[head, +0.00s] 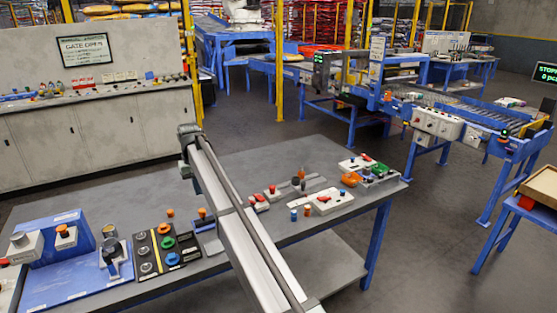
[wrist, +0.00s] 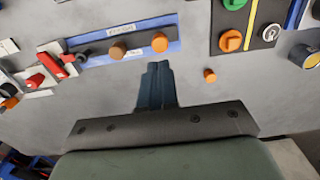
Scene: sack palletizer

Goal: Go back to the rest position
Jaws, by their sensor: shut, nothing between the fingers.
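My gripper (wrist: 158,68) shows in the wrist view with its dark fingers together and nothing between them. It is over bare grey tabletop, between a blue strip with two orange-brown knobs (wrist: 120,48) and a small loose orange peg (wrist: 210,76). No object touches the fingertips in that view; the height above the table is hard to tell. In the head view my arm crosses the workbench (head: 265,155) from the bottom edge to the back left. My fingers cannot be made out there.
A black button panel (head: 165,250) and a blue switch station (head: 75,270) stand at the bench's front left. Red and white switch boxes (head: 333,201) lie to the right. A grey control cabinet (head: 95,130) is behind. A blue conveyor (head: 460,128) stands at the right.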

